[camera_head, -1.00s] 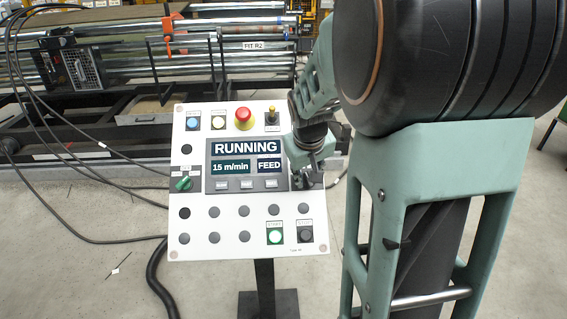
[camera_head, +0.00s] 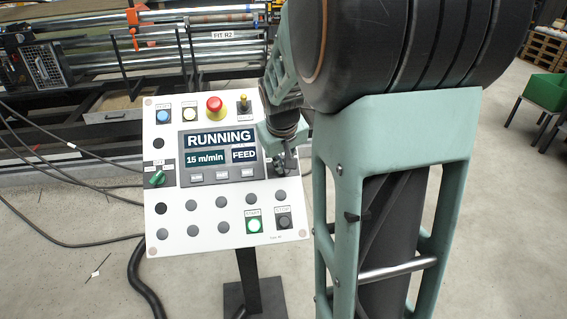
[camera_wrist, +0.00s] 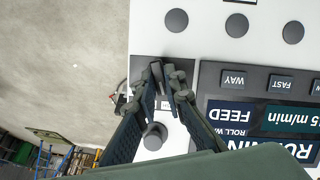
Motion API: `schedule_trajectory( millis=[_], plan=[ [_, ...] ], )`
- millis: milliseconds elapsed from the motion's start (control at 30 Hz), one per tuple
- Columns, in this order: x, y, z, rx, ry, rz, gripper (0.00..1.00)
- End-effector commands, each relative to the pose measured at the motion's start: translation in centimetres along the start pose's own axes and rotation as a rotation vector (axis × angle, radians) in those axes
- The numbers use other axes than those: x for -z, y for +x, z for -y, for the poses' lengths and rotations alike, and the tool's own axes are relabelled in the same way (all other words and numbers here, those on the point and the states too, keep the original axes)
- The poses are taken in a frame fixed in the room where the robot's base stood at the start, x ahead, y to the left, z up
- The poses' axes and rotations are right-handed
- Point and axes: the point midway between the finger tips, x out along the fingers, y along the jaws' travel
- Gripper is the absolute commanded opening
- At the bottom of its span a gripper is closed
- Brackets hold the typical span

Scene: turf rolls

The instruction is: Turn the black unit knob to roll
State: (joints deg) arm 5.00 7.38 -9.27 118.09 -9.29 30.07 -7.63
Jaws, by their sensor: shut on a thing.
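The white control panel (camera_head: 180,230) stands on a post, with a screen (camera_head: 218,156) reading RUNNING, 15 m/min and FEED. My gripper (camera_head: 283,160) is at the panel's right edge, beside the screen, and hides the black unit knob in the head view. In the wrist view the picture is upside down. There my gripper (camera_wrist: 167,82) has its fingertips closed around the small black knob (camera_wrist: 167,72) on a dark plate (camera_wrist: 143,64). The fingers cover most of the knob, so its pointing direction is hard to tell.
A red emergency button (camera_head: 214,104), a toggle switch (camera_head: 243,103), a green knob (camera_head: 157,180), a START button (camera_head: 254,225) and a STOP button (camera_head: 284,221) are on the panel. Machine rollers (camera_head: 190,55) lie behind. Cables run on the floor at left.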

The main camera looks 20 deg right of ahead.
Motion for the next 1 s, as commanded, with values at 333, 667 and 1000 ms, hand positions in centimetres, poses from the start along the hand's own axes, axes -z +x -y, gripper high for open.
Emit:
schedule_trajectory(
  millis=[333, 667, 1000],
  plan=[
    [-0.15, 0.12, -0.22, 0.054, 0.197, 0.003, 0.0],
    [-0.27, 0.25, -0.27, 0.125, 0.446, 0.004, 0.0],
    [-0.35, 0.23, -0.3, 0.171, 0.607, 0.005, 0.0]
  ],
)
